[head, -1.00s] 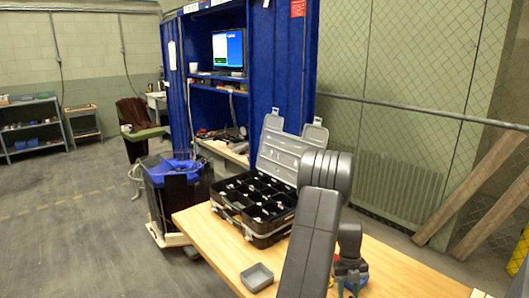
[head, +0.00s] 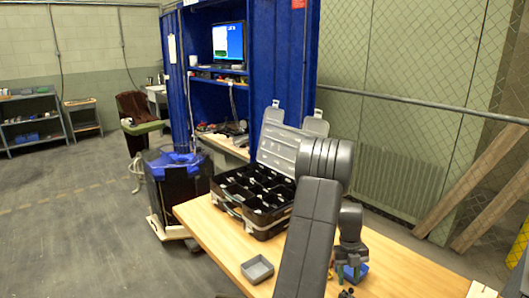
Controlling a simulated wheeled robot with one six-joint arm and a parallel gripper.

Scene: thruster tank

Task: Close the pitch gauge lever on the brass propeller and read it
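My arm rises in front of the wooden table and bends down behind its own elbow. Its wrist end (head: 350,255) is low over the table's right part, small and partly hidden by my arm link; I cannot make out its fingers. A small blue object (head: 354,272) is at or just beyond the wrist end, and I cannot tell whether they touch. Small dark and yellowish bits show beside it. I cannot make out the brass propeller or the pitch gauge lever; my arm may hide them.
An open black case (head: 252,205) with compartments and a raised grey lid stands on the wooden table (head: 215,233). A small grey tray (head: 257,269) is near the front edge. A blue-lidded bin (head: 175,185) stands left of the table.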

